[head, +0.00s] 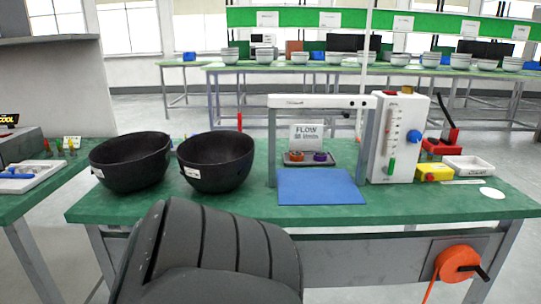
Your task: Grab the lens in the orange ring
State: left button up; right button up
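The lens in the orange ring (296,157) sits on a small dark tray (308,163) towards the back of the green bench, behind the blue mat (320,187). A similar lens in a purple ring (320,157) lies just to its right on the same tray. Both are small in the view, so the glass cannot be made out clearly. A grey and white gantry frame (318,101) stands around the mat, its bar above and in front of the tray. Neither of my grippers is in view.
Two black bowls (130,165) stand left on the bench (250,207). Right of the gantry are a white gauge box (398,140), a yellow box (433,173) and a white tray (468,165). A FLOW card (306,137) stands behind the lenses. A dark ribbed shape (205,255) fills the front.

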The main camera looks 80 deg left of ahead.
aim_at(295, 157)
jog(key=u, duration=2.15)
jog(key=i+l+z, duration=0.1)
